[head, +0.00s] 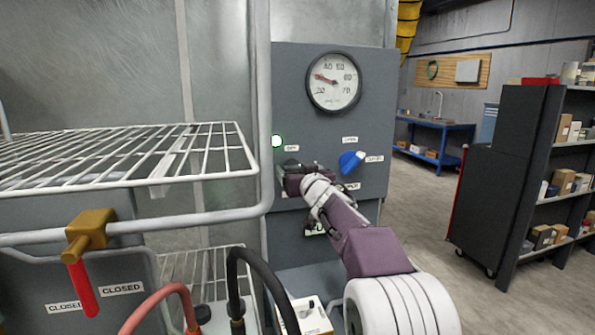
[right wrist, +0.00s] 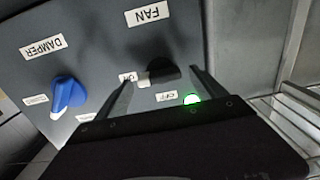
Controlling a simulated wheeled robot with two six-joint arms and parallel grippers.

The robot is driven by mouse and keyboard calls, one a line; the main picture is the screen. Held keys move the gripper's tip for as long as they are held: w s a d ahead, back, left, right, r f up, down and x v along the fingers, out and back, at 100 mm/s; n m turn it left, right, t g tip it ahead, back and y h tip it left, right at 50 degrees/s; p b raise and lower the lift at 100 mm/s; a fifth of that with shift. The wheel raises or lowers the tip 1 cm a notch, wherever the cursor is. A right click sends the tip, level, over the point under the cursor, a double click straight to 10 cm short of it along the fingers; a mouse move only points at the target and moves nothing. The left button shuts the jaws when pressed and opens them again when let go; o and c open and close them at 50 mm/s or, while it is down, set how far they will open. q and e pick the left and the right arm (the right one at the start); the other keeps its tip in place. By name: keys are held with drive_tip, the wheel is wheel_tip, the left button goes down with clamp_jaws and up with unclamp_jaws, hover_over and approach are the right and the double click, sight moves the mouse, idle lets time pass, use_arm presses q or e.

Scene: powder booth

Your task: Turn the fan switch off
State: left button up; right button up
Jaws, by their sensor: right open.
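The fan switch (right wrist: 165,73) is a black knob on the grey panel under the FAN label (right wrist: 149,14). In the right wrist view, which is upside down, its pale end points to the partly hidden ON label (right wrist: 126,77). The OFF label (right wrist: 166,96) is at its lower side. A green lamp (right wrist: 192,98) is lit beside it and also shows in the head view (head: 277,141). My right gripper (right wrist: 162,76) is open, its fingers on either side of the knob; I cannot tell if they touch. In the head view my right gripper (head: 293,176) hides most of the switch. My left gripper is out of view.
The blue damper knob (head: 350,161) is right of the switch on the panel (head: 300,75), below a round gauge (head: 333,82). A wire rack (head: 110,158) and a red-handled valve (head: 85,283) are at the left. Open floor (head: 425,220) lies to the right.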

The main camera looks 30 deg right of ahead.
drive_tip(key=c, duration=1.4)
drive_tip(key=shift+o, duration=0.2)
drive_tip(key=shift+n, duration=0.4)
drive_tip(key=n, duration=0.3)
drive_tip(key=shift+a, duration=0.1)
drive_tip(key=n, duration=0.4)
drive_tip(key=shift+a+n, duration=0.1)
drive_tip(key=shift+n, duration=0.2)
drive_tip(key=n+b, duration=0.1)
drive_tip(key=n, duration=0.3)
drive_tip(key=shift+f+n, duration=0.1)
drive_tip(key=shift+n, duration=0.2)
drive_tip(key=n, duration=0.4)
drive_tip(key=shift+a+f+n+b, duration=0.1)
drive_tip(key=shift+n+b, duration=0.25)
drive_tip(key=shift+n, duration=0.05)
